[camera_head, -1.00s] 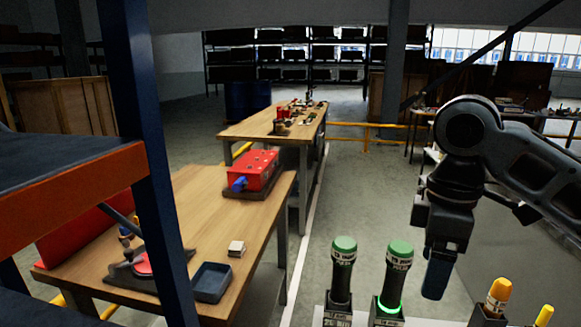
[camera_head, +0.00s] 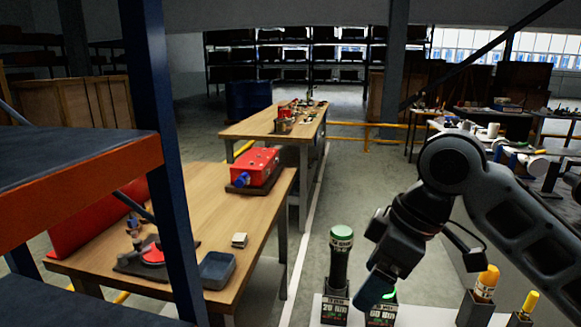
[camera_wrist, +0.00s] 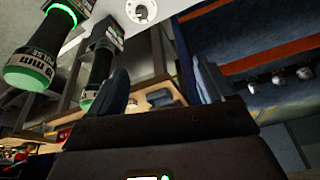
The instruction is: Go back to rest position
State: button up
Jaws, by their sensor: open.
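My gripper (camera_head: 374,290) hangs tilted at the lower right of the head view, in front of the right green-capped tool. In the wrist view its two fingers (camera_wrist: 160,88) are apart with nothing held between them. The left green-capped tool (camera_head: 339,262) stands upright in its holder. The right one's holder (camera_head: 383,314) shows below my gripper, with a green glow above it; most of that tool is hidden. Two green-capped tools show in the wrist view, one with a lit ring (camera_wrist: 38,62) and one closer to my left finger (camera_wrist: 98,68).
Two yellow-topped tools (camera_head: 487,282) (camera_head: 528,303) stand at the lower right. A wooden workbench (camera_head: 205,215) at left bears a red block (camera_head: 258,167) and a blue-grey tray (camera_head: 217,270). A blue-orange shelf (camera_head: 80,180) fills the left edge. Open floor (camera_head: 345,190) lies mid-view.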

jog(key=s+a+f+m+t+y, duration=0.2)
jog(key=a+m+t+y, duration=0.3)
jog(key=a, duration=0.8)
jog(key=s+f+m+t+y, duration=0.2)
jog(key=s+f+m+t, duration=0.1)
jog(key=m+t, duration=0.2)
jog(key=s+d+f+m+t+h, duration=0.2)
jog(key=s+d+f+m+h, duration=0.25)
jog(key=s, duration=0.55)
jog(key=s+d+f+m+t+h, duration=0.1)
jog(key=s+d+f+h, duration=0.35)
jog(key=s+d, duration=0.35)
jog(key=s+d+r+n+h, duration=0.1)
jog(key=s+d, duration=0.3)
jog(key=s, duration=0.4)
jog(key=s+d+r+n, duration=0.2)
jog(key=s+d, duration=0.3)
jog(key=s, duration=0.4)
jog(key=shift+s+d+r+h, duration=0.15)
jog(key=shift+r+h, duration=0.25)
jog(key=shift+r, duration=0.5)
